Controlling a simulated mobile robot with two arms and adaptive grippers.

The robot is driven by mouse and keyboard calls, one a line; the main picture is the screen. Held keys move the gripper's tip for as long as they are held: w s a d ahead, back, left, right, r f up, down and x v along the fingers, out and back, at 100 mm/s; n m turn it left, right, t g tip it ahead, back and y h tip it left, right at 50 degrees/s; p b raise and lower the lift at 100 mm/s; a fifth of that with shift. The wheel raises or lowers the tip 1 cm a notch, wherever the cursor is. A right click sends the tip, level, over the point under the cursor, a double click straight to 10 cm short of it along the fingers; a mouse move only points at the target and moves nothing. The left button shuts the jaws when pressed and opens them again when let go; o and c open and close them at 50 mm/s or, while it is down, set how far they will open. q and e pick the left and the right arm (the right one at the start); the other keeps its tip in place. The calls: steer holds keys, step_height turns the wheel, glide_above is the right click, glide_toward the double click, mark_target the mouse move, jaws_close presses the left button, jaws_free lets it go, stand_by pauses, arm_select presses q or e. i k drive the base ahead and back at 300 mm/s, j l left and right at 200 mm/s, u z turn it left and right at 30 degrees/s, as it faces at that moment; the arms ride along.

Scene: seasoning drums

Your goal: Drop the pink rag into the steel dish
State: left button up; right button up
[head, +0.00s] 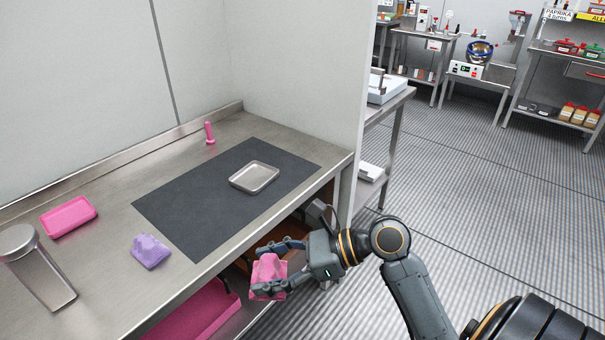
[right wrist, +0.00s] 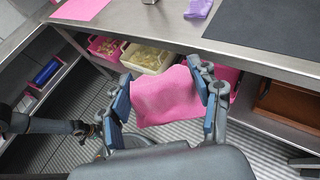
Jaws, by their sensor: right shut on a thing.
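The pink rag (head: 267,272) is crumpled and held between the fingers of my right gripper (head: 275,267), in front of the bench's front edge. The rag hangs between the two fingers in the right wrist view (right wrist: 165,97). The steel dish (head: 254,178) is a shallow rectangular tray on the dark mat, up and left of the right gripper in the head view. It looks empty and is apart from the rag. The dish is not in the right wrist view.
The dark mat (head: 190,205) lies on the steel bench. A purple cloth (head: 150,251), a pink tray (head: 69,216), a steel stand (head: 38,265) and a pink upright object (head: 209,133) stand around it. A pink bin (head: 195,315) sits below. A wall borders the bench.

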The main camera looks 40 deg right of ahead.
mark_target(260, 179)
steer(key=z, duration=0.8)
steer(key=i+l, duration=0.2)
steer(key=i, duration=0.1)
